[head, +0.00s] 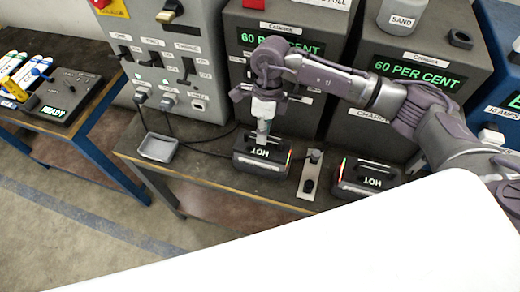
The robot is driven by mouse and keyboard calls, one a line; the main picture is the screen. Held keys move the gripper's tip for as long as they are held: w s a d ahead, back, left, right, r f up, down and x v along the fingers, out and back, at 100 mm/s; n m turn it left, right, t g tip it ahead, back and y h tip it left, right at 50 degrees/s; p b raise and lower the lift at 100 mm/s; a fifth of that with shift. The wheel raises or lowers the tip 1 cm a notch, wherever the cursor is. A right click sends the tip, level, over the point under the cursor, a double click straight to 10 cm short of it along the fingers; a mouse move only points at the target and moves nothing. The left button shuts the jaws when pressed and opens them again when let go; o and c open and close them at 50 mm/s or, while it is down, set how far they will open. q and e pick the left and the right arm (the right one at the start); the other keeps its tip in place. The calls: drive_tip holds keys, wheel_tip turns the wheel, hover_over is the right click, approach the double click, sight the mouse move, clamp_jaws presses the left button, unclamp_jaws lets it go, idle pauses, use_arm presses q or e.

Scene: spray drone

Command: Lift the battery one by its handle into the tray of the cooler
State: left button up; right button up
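Two dark batteries with top handles and "HOT" labels sit on the bench. One battery (244,163) is at the middle, the other battery (376,183) further right. No number shows on either, so I cannot tell which is battery one. My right gripper (263,134) points down at the handle of the middle battery, its fingertips at the handle. Whether the fingers are closed on it is too small to tell. Behind stand two dark cooler cabinets reading "60 PER CENT", the left cooler (240,22) and the right cooler (465,52). My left gripper is out of view.
A shallow grey tray (158,147) lies at the bench's left end. A small plate with a black knob (309,184) is between the batteries. A grey switch panel (190,95) with cables stands at the back left. A white surface covers the lower right.

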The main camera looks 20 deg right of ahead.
clamp_jaws()
drive_tip(key=shift+w+r, duration=0.1)
drive_tip(key=shift+r, duration=0.05)
drive_tip(key=shift+w+r+p, duration=0.15)
drive_tip(key=shift+r+p, duration=0.2)
drive_tip(key=shift+r, duration=0.15)
wheel_tip(320, 180, up, 19)
drive_tip(key=p, duration=0.9)
drive_tip(key=shift+p, duration=0.3)
idle(0.9)
